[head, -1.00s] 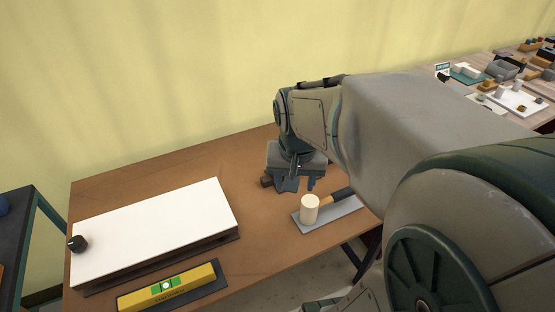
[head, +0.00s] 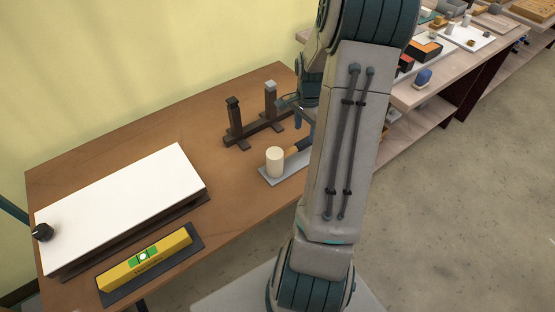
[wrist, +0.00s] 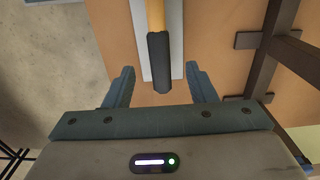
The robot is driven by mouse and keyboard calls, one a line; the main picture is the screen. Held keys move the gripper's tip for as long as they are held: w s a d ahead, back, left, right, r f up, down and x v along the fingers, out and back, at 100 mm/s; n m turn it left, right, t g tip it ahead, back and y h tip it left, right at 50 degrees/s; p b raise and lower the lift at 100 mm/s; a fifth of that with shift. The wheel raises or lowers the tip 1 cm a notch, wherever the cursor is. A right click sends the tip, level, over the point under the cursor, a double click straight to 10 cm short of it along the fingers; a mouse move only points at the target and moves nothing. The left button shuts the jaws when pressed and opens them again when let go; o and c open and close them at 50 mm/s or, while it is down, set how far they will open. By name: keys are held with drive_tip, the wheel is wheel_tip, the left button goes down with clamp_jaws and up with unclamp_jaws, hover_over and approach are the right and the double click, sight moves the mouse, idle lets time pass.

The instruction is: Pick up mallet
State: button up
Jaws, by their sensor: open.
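The mallet has a cream cylindrical head (head: 275,160) and lies on a grey mat (head: 274,179) near the table's right edge. Its dark handle grip (head: 297,147) points to the back right and is partly hidden behind my arm. In the wrist view the black grip (wrist: 160,62) and a yellow-orange shaft (wrist: 155,14) show, but the head is out of frame. My gripper (wrist: 160,85) is open, with a finger on each side of the grip's end and clear gaps on both sides. In the head view my gripper (head: 300,112) is mostly hidden by my arm.
A dark two-post stand (head: 258,128) is just behind the mallet. A white lightbox panel (head: 120,205) with a black knob (head: 42,232) and a yellow level (head: 145,262) lie to the left. Shelves of items stand at the right.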

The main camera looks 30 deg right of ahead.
sight(294, 151)
wheel_tip(294, 151, down, 9)
drive_tip(key=shift+p, duration=0.35)
clamp_jaws()
